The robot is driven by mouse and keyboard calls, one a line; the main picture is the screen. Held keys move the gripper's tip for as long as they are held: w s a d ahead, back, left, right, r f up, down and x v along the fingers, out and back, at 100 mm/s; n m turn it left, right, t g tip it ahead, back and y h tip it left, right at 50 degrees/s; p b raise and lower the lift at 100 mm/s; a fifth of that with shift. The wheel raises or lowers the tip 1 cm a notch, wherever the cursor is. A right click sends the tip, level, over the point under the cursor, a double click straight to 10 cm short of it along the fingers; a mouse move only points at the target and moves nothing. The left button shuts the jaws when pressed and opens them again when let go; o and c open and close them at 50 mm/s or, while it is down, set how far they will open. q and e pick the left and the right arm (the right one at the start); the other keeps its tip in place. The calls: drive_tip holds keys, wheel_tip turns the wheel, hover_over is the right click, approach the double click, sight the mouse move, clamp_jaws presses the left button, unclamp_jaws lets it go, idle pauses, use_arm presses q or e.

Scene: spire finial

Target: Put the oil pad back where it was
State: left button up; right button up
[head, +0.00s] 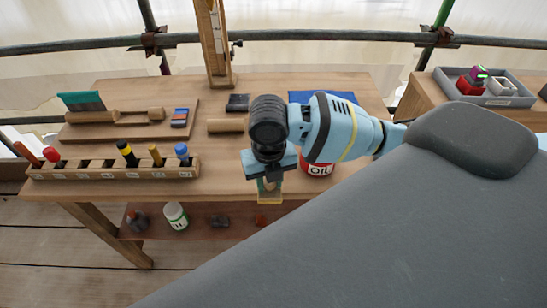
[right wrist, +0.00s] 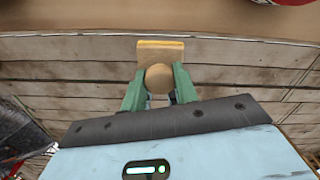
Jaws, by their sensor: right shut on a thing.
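My right gripper (head: 268,184) is shut on the oil pad (head: 269,199), and it also shows in the right wrist view (right wrist: 159,82). The pad has a round wooden knob (right wrist: 159,77) between the green fingers and a flat tan block with a yellow edge (right wrist: 160,43) beyond it. In the head view the pad appears at the table's front edge, partly hidden by the gripper. The red oil tin (head: 317,169), labelled OIL, stands on the table just right of the gripper, partly covered by my arm. My left gripper is not in view.
A wooden rack (head: 110,173) with labelled slots holds several tools along the table's front left. A board (head: 135,120) with a teal-bristled brush stands behind it. A wooden cylinder (head: 226,126), a dark block (head: 238,102) and a blue mat (head: 310,96) lie further back. Bare tabletop (head: 220,160) shows left of the gripper.

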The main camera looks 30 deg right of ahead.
drive_tip(key=w+d, duration=0.2)
drive_tip(key=w, duration=0.1)
drive_tip(key=w+d, duration=0.2)
drive_tip(key=w, duration=0.1)
drive_tip(key=w+d+f, duration=0.1)
drive_tip(key=w+d, duration=0.2)
drive_tip(key=shift+w+d+f, duration=0.1)
drive_tip(key=shift+w+d, duration=0.1)
drive_tip(key=shift+w, duration=0.05)
drive_tip(key=shift+f, duration=1.75)
drive_tip(key=shift+f, duration=0.2)
drive_tip(key=o, duration=0.9)
drive_tip(key=shift+o, duration=0.2)
drive_tip(key=shift+r, duration=0.1)
